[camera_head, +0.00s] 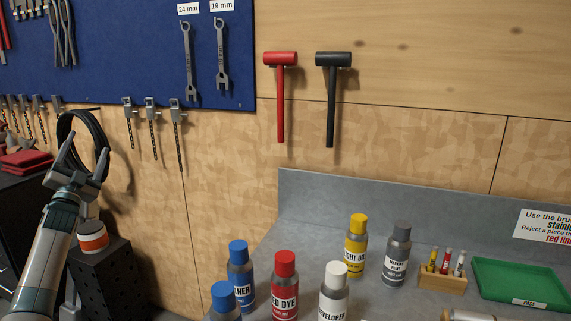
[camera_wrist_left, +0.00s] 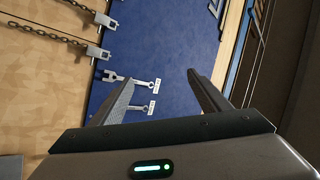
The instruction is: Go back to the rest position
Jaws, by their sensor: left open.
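My left gripper (camera_head: 87,156) is raised at the left of the head view, with its fingers apart. In the left wrist view the gap between the fingers of the left gripper (camera_wrist_left: 160,82) is empty, with the blue tool board behind it. A black coil (camera_head: 72,116) shows just behind and above the fingers in the head view. I cannot tell whether it touches them. It does not show in the left wrist view. My right gripper is in neither view.
The blue pegboard (camera_head: 140,60) holds wrenches. Chains hang below it. A red mallet (camera_head: 280,100) and a black mallet (camera_head: 332,100) hang on the wall. Several bottles, a green tray (camera_head: 520,280) and a wooden holder (camera_head: 442,282) stand on the grey bench. An orange-and-white container (camera_head: 93,237) stands beside my left arm.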

